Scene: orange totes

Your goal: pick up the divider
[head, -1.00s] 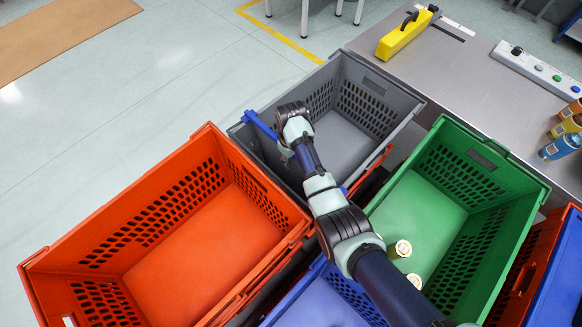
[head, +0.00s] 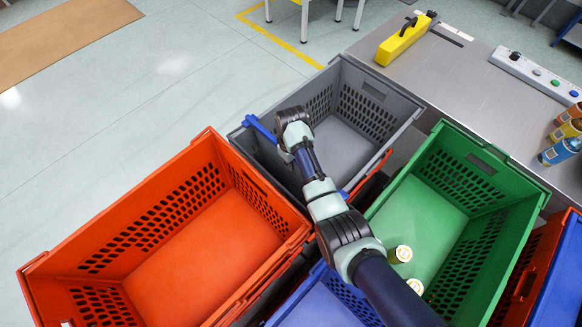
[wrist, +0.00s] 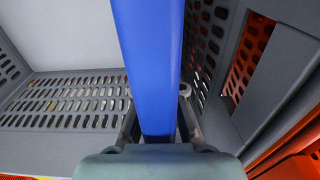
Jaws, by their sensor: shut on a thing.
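The divider (head: 262,128) is a long blue bar. In the head view, one end shows at the left rim of the grey tote (head: 402,98), and a small blue piece shows past the arm near the tote's lower right side. My arm covers its middle there. In the wrist view the divider (wrist: 150,50) runs straight up the middle of the picture, between the two fingers of my gripper (wrist: 157,105). The gripper is shut on it, at the grey tote. The fingers are hidden in the head view. I cannot tell whether the divider still touches the rim.
A blue tote (head: 312,300) is at the bottom. A metal table (head: 465,85) lies behind.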

